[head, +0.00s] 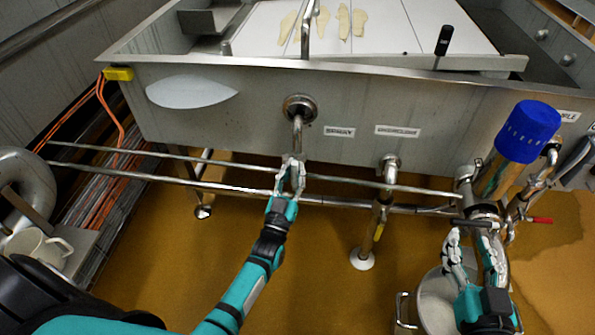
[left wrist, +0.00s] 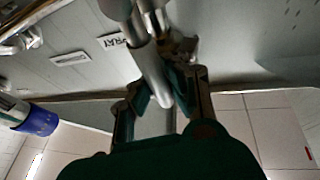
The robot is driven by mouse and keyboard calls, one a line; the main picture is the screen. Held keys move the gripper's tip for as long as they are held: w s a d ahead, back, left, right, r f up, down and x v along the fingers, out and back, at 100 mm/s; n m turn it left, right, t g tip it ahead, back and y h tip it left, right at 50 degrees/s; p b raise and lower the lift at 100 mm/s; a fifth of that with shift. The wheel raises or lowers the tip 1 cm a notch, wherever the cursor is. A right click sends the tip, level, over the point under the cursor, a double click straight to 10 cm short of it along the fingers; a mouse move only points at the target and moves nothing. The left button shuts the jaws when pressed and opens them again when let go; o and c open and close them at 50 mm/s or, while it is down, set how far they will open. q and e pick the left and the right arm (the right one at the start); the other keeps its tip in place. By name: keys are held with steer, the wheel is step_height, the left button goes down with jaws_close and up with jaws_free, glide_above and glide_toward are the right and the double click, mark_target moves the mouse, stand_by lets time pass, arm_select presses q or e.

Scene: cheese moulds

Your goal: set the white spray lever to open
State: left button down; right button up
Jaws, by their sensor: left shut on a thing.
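The spray lever (head: 297,134) is a pale grey-white bar. It hangs down from a round metal fitting (head: 299,108) on the front wall of the steel vat. My left gripper (head: 291,167) is shut around its lower end. In the left wrist view the bar (left wrist: 152,75) runs down between the two fingers of the left gripper (left wrist: 163,88). My right gripper (head: 470,238) is at the lower right, fingers apart and empty, just below a black handle by the pipework.
Labels (head: 340,131) sit right of the lever. Horizontal steel rails (head: 235,188) run behind the left gripper. A blue-capped cylinder (head: 528,131), pipes, a red-tipped handle and a pale bucket (head: 436,300) crowd the right side. The brown floor (head: 330,270) between the arms is mostly clear.

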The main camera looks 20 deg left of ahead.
arm_select(q)
steer(key=shift+s+a+f, duration=0.1)
steer(key=shift+a+f, duration=0.05)
steer(key=shift+a, duration=0.05)
steer(key=c, duration=1.4)
jaws_free()
steer(key=shift+s+a, duration=0.1)
steer(key=shift+o, duration=0.8)
steer(key=v, duration=1.2)
